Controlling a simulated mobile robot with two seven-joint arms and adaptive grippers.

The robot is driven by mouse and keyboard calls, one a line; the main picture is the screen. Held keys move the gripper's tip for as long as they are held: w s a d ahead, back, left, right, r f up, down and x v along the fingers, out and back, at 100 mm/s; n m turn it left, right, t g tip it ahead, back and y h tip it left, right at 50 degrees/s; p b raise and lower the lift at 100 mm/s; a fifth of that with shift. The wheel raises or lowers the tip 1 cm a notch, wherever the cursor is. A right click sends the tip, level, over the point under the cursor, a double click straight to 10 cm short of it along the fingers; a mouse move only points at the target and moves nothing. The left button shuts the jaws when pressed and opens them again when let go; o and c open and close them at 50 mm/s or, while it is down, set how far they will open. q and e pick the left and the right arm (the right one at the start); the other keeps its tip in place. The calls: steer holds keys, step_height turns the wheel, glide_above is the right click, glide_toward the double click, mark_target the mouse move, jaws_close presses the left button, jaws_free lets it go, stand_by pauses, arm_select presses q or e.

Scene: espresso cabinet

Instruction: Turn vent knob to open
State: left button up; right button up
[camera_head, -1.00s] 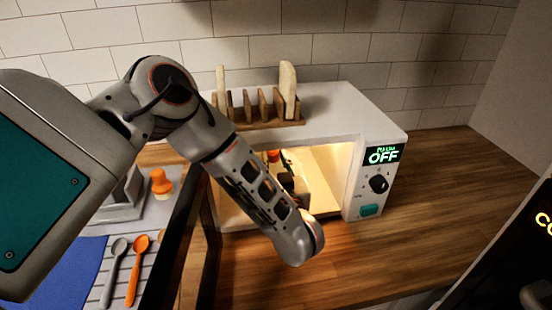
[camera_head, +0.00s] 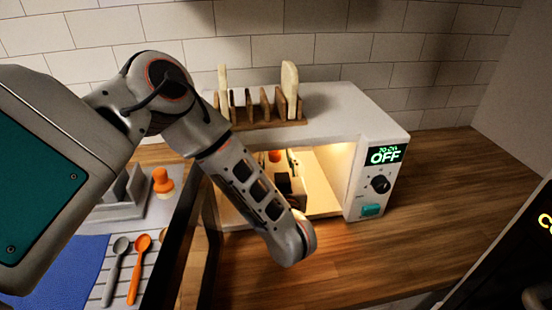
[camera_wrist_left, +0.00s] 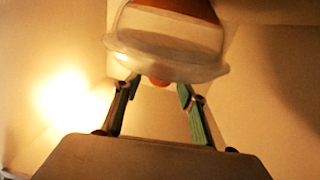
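My left gripper (camera_wrist_left: 159,88) is inside the lit microwave (camera_head: 345,110). Its two green-padded fingers are spread apart with a gap between the tips, so it is open. In the left wrist view a pale, clear-rimmed container with an orange-brown part (camera_wrist_left: 165,38) is just beyond the fingertips. A small orange-red bit (camera_wrist_left: 158,82) shows between the tips, apart from both. In the head view an orange piece (camera_head: 275,156) shows in the microwave beside my dark gripper. I cannot tell for certain which part is the vent knob. My right gripper is out of view.
The microwave panel has a black dial (camera_head: 381,184), a teal button (camera_head: 371,210) and a display reading OFF. A wooden rack (camera_head: 262,115) stands on top. Spoons (camera_head: 138,270) and an orange-topped item (camera_head: 162,180) lie left. Counter (camera_head: 440,200) is clear at right.

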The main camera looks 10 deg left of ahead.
arm_select(q)
steer(key=shift+s, duration=0.1)
steer(key=v, duration=0.7)
steer(key=shift+s+d, duration=0.15)
steer(key=shift+s, duration=0.05)
